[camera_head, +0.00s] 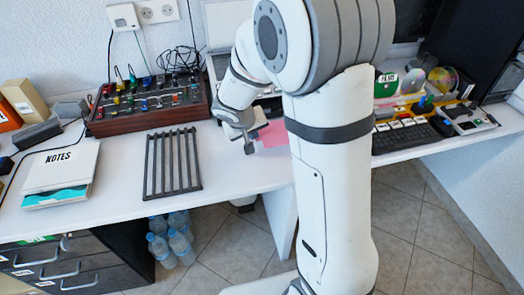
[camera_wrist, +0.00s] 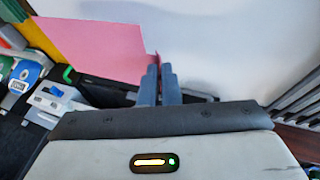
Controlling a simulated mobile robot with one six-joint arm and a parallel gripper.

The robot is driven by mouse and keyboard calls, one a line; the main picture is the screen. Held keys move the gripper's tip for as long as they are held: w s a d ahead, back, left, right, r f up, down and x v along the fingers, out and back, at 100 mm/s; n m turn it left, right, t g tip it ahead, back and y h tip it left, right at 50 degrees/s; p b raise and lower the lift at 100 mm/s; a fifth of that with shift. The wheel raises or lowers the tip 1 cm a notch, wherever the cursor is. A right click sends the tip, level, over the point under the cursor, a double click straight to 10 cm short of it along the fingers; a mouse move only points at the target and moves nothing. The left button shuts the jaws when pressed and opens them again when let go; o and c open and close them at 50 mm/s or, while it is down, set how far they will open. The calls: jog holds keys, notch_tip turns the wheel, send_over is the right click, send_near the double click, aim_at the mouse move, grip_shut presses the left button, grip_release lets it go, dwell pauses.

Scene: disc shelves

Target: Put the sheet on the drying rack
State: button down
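The pink sheet (camera_head: 273,133) shows just right of my gripper (camera_head: 248,142), partly hidden by my arm. In the wrist view the sheet (camera_wrist: 95,42) reaches left from my gripper (camera_wrist: 160,73), whose two fingers are close together on its edge. My gripper appears shut on the sheet, over the white desk. The drying rack (camera_head: 173,163), a dark frame of parallel slats, lies on the desk to the left of my gripper. Part of the rack (camera_wrist: 299,97) shows at the right edge of the wrist view.
A mixer board (camera_head: 148,105) stands behind the rack, and a notes book (camera_head: 62,170) lies left of it. A keyboard (camera_head: 405,137) and discs (camera_head: 443,79) are on the right. The desk between rack and gripper is clear.

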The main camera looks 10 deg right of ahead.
aim_at(253, 155)
jog(key=shift+f+b, duration=0.7)
jog(key=shift+f, duration=2.3)
jog(key=shift+f, duration=0.15)
jog(key=c, duration=1.9)
grip_release()
jog(key=shift+c, duration=0.2)
